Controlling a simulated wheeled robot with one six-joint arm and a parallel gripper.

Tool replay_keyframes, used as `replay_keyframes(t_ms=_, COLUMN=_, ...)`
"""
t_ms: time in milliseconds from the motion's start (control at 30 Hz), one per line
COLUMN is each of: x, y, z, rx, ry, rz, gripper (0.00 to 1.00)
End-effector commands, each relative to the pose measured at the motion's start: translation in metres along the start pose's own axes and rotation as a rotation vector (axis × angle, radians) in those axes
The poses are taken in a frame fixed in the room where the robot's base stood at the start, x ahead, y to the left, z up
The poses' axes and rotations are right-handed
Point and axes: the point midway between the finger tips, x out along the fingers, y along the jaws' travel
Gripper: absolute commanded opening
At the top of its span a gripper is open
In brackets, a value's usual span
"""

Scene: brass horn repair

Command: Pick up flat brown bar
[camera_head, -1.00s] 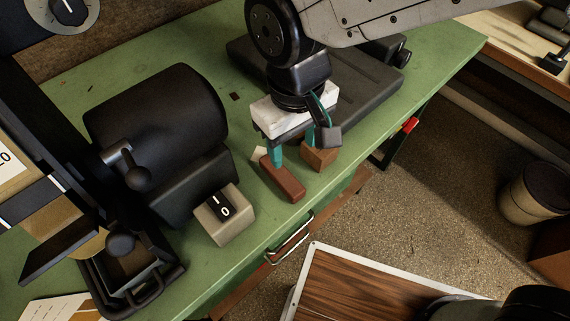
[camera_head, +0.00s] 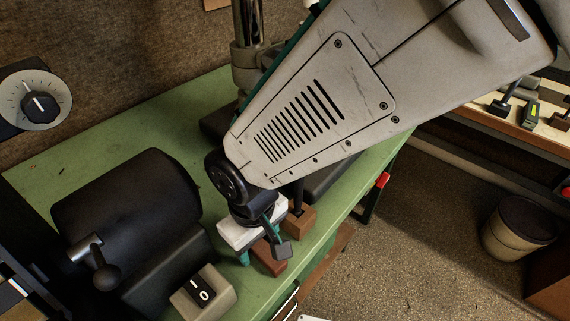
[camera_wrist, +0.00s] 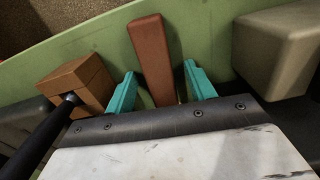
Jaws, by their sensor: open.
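The flat brown bar (camera_head: 270,262) is a reddish-brown strip lying on the green bench near its front edge. In the wrist view the bar (camera_wrist: 153,48) runs away from me, its near end between my fingers. My gripper (camera_head: 262,249) has a white body and teal fingers and points down over the bar, hiding part of it. In the wrist view my gripper (camera_wrist: 160,74) is open, one finger on each side of the bar with gaps. Whether the fingertips are down at the bar's height is hard to tell.
A wooden block (camera_wrist: 78,84) with a black rod stands close beside the bar; it also shows in the head view (camera_head: 301,221). A beige switch box (camera_head: 205,294) is on the other side. A large black motor housing (camera_head: 125,205) stands to the left on the green bench (camera_head: 95,120).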

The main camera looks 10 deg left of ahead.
Motion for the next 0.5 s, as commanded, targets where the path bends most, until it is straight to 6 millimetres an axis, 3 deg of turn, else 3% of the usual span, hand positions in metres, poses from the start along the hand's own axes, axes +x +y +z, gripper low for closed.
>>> replay_keyframes(t_ms=33, x=-0.0001, y=0.0, z=0.0, rx=0.0, ry=0.0, rz=0.0, gripper=0.49)
replay_keyframes(t_ms=200, x=-0.0003, y=0.0, z=0.0, rx=0.0, ry=0.0, rz=0.0, gripper=0.06)
replay_keyframes(t_ms=500, x=-0.0029, y=0.0, z=-0.0003, rx=0.0, ry=0.001, rz=0.0, gripper=0.06)
